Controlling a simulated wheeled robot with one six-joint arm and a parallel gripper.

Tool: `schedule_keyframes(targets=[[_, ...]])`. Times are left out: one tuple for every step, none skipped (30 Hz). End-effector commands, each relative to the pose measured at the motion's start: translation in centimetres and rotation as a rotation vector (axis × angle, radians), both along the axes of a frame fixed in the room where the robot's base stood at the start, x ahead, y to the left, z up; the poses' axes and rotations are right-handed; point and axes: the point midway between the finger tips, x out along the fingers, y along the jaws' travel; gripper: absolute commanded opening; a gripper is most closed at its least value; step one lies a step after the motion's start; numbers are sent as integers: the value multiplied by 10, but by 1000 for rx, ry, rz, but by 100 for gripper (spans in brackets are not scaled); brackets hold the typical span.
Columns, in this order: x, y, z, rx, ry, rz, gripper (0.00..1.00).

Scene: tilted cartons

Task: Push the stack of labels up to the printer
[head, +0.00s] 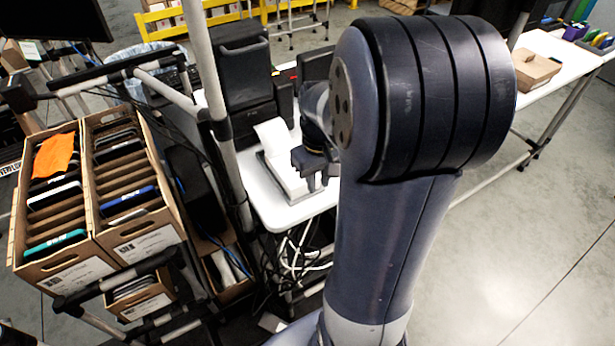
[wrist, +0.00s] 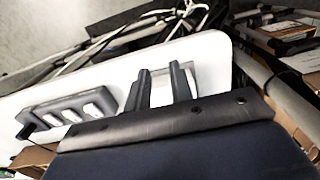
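The stack of labels (head: 288,178) is a white block on a grey base on the white table, with a white sheet rising from its far end toward the black printer (head: 254,118). My gripper (head: 317,182) points down at the right, near end of the stack. In the wrist view its two dark fingers (wrist: 162,85) stand apart, with a white surface and a grey edge showing between and beside them. I take this to be part of the stack and its base. I cannot tell whether the fingers touch it. My arm hides the table to the right.
A grey holder with several white items (wrist: 72,112) lies on the table in the wrist view. Tilted cartons (head: 140,230) stand on a rack at left, with a metal post (head: 232,165) beside the table. Cables (head: 295,255) hang below the table edge.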

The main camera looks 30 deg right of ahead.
Motion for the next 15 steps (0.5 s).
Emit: schedule_keyframes(targets=[[-1,1,-12,3,6,0,17],[-1,1,-18,3,7,0,15],[-1,1,-27,3,7,0,12],[-1,1,-34,3,7,0,9],[-1,1,-41,3,8,0,7],[-1,1,-49,3,7,0,3],[-1,1,-56,3,7,0,1],[-1,1,-62,3,6,0,0],[-1,1,-70,3,6,0,0],[-1,1,-76,2,6,0,0],[-1,1,-81,2,5,0,0],[9,1,-76,0,0,1,0],[14,1,-76,0,0,2,0],[18,1,-76,0,-1,2,0],[23,2,-76,0,0,2,0]])
